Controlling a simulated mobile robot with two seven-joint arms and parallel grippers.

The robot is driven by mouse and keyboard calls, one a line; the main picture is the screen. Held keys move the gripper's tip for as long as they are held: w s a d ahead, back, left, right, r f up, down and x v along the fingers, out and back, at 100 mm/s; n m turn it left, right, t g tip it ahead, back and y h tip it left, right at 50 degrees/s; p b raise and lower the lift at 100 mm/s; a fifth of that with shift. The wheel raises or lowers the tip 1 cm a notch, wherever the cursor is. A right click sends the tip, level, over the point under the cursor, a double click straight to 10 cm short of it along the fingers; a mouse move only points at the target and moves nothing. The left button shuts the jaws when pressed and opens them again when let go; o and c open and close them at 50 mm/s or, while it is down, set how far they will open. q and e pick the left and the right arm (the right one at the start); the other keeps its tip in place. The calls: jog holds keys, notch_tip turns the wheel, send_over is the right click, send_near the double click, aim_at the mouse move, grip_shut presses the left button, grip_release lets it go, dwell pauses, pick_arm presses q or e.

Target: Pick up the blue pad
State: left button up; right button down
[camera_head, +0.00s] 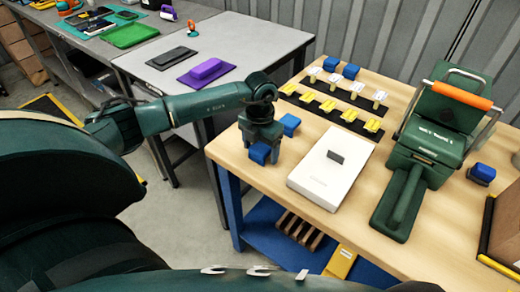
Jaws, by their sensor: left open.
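Several small blue blocks that could be the blue pad are in the head view. One blue block (259,153) is at the near left corner of the wooden table, directly at my left gripper's fingers. My left gripper (261,146) points down over it and is open; whether the fingers touch the block I cannot tell. A second blue block (291,122) lies just right of and behind the gripper. Two more blue blocks (331,64) (350,71) sit at the back of the table. My right gripper is not in view.
A white box (330,168) with a dark patch lies right of the gripper. Black strips with yellow pieces (327,106) lie behind it. A green machine with an orange handle (463,95) stands at right, near another blue object (482,173).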

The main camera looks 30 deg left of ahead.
pick_arm(q)
jog(key=shift+c, duration=0.4)
jog(key=c, duration=0.7)
jog(key=shift+c, duration=0.3)
jog(key=shift+r, duration=0.15)
